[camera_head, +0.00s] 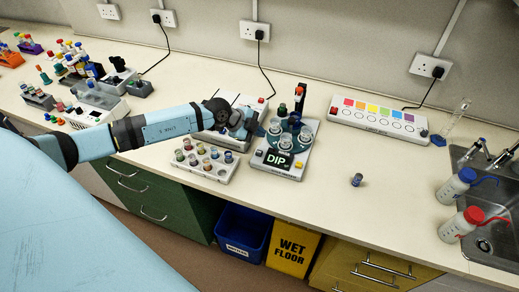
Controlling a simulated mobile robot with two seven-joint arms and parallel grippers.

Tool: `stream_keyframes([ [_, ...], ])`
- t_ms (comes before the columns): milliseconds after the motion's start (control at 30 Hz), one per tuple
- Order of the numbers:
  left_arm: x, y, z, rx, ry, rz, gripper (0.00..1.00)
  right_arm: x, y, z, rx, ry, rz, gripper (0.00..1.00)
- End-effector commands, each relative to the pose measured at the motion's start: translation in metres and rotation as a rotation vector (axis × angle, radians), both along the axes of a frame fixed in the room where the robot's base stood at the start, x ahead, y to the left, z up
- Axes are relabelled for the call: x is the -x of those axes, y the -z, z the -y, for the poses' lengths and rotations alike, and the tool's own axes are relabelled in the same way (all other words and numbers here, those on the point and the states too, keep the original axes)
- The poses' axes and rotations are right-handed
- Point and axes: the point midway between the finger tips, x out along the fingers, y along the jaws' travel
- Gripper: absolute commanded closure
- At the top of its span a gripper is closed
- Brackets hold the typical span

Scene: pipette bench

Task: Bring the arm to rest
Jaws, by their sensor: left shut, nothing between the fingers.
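My left arm (170,123) reaches in from the left, a light blue link with dark joints, held over the bench. Its gripper (255,127) is at the end, shut and empty, just left of the round carousel on the white device with the "DIP" display (278,159). I cannot tell whether the gripper touches that device. The wrist hides part of a white box (243,102) behind it. My right gripper is not in view.
A white rack (215,172) of several small vials stands just below the gripper. A small vial (357,180) stands alone on the bench. A colour-patch panel (378,118), two wash bottles (455,187) and a sink (500,240) are to the right. The bench's middle right is mostly clear.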

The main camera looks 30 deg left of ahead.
Motion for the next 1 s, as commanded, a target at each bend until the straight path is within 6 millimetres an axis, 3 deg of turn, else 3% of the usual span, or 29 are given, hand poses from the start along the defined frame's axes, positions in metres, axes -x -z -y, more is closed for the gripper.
stream_keyframes([
  [267,0.0,0.0,0.001,0.004,0.001,0.0,1.0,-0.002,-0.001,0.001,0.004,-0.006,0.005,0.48],
  [367,0.007,0.005,0.017,0.052,0.023,0.009,1.0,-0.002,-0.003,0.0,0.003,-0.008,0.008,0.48],
  [433,0.019,0.01,0.043,0.138,0.052,0.029,1.0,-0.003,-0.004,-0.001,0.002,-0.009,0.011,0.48],
  [600,0.063,0.012,0.127,0.487,0.043,0.158,1.0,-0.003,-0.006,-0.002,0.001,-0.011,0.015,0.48],
  [700,0.086,0.011,0.153,0.653,-0.084,0.238,1.0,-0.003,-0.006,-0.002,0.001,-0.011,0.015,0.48],
  [867,0.124,0.029,0.16,0.778,-0.406,0.273,1.0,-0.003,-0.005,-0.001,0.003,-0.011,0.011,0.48],
  [1000,0.171,0.066,0.154,0.763,-0.698,0.171,1.0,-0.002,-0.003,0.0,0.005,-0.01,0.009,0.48],
])
